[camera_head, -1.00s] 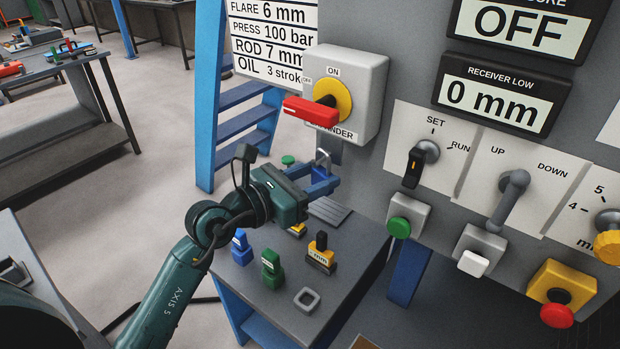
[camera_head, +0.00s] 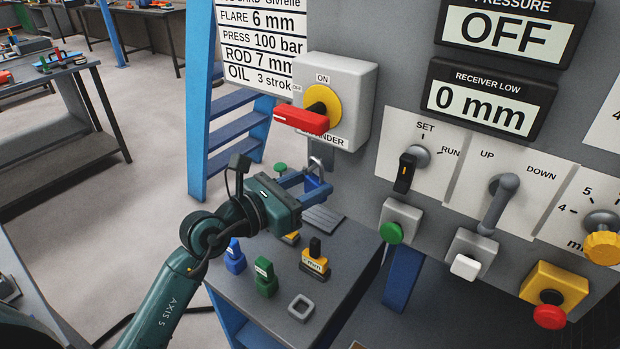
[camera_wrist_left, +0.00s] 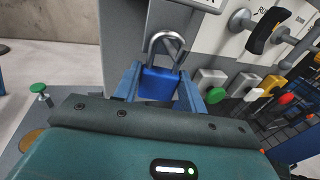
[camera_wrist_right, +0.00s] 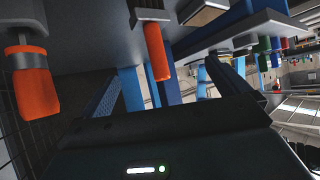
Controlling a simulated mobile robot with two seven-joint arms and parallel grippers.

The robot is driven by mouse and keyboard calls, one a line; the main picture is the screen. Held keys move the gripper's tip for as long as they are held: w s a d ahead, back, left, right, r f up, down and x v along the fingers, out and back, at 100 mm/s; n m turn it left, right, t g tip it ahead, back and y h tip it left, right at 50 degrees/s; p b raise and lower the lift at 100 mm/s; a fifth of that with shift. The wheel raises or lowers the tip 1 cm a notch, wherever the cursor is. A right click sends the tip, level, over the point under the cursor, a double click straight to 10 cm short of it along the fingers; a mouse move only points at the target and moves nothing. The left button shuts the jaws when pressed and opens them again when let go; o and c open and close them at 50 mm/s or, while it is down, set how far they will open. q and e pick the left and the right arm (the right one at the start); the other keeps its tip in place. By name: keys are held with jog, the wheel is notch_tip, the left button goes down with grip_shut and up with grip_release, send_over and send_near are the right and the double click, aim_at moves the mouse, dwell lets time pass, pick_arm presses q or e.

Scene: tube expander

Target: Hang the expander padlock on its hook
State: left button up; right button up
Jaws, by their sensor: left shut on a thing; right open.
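The padlock, with a blue body and a silver shackle, is in my left gripper. It shows in the head view (camera_head: 315,181) just below the grey switch box, and in the left wrist view (camera_wrist_left: 158,84). My left gripper (camera_head: 308,187) is shut on the padlock's body, with a blue finger on each side. The padlock is upright with its shackle up, close to the grey panel. I cannot make out the hook, or whether the shackle touches anything. My right gripper (camera_wrist_right: 165,88) is open, with nothing between its fingers, and shows only in the right wrist view.
The switch box (camera_head: 353,97) with its red handle (camera_head: 300,120) is just above the padlock. A small bench (camera_head: 250,303) below holds blue, green and yellow-black pieces and a grey square ring (camera_head: 301,307). Orange-handled tools (camera_wrist_right: 158,60) are near my right gripper.

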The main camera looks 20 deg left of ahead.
jog(key=shift+w, duration=0.1)
pick_arm(q)
jog(key=o, duration=1)
pick_arm(e)
jog(key=shift+s+f, duration=0.1)
jog(key=shift+s, duration=0.15)
pick_arm(q)
jog(key=shift+s+a, duration=0.25)
jog(key=shift+b+v, duration=1.7)
jog(key=shift+v, duration=4.55)
pick_arm(e)
jog(key=shift+w+a+f+y, duration=0.2)
jog(key=shift+w+a+y, duration=0.15)
jog(key=shift+a, duration=0.3)
pick_arm(q)
jog(key=shift+s, duration=0.15)
pick_arm(e)
jog(key=shift+r, duration=0.1)
